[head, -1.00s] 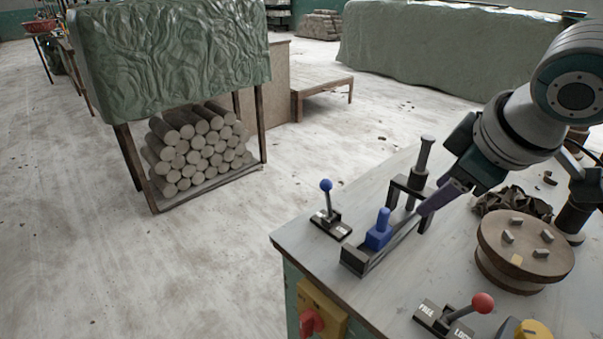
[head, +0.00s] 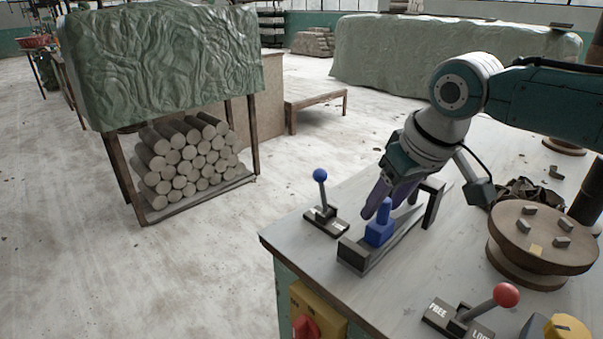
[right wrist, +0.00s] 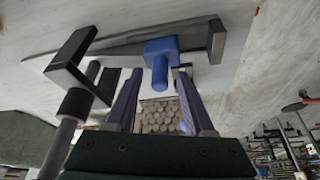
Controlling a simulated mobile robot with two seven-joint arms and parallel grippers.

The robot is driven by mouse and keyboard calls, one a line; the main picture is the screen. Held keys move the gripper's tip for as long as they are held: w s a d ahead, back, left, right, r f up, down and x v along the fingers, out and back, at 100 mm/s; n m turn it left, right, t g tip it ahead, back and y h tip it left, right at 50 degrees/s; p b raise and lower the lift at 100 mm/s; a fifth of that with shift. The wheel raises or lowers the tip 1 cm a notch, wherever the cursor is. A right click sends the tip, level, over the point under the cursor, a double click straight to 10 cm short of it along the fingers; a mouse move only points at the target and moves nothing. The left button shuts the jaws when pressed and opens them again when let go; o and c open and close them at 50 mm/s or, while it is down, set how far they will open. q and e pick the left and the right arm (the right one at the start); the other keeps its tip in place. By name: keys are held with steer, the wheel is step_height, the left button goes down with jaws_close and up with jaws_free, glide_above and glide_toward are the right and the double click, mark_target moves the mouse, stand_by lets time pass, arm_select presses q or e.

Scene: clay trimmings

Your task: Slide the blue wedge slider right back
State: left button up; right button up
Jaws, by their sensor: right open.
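The blue wedge slider (head: 379,232) sits near the front left end of its dark rail (head: 355,257), its upright knob pointing up. My right gripper (head: 383,198) is at the slider, with its purple fingers beside and behind the knob. In the right wrist view, the blue slider (right wrist: 161,47) shows ahead, and its knob lies between the two spread fingertips of my right gripper (right wrist: 158,84). The gripper is open, with gaps on both sides of the knob. My left gripper is not in view.
A dark bracket (head: 433,203) arches over the rail's far end. A blue-knobbed lever (head: 321,190) stands left of the rail. A red-knobbed lever (head: 503,296) and a round wooden turntable (head: 540,236) stand to the right. The table's front left is bare.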

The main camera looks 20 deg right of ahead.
jaws_close()
stand_by(0.5)
stand_by(1.0)
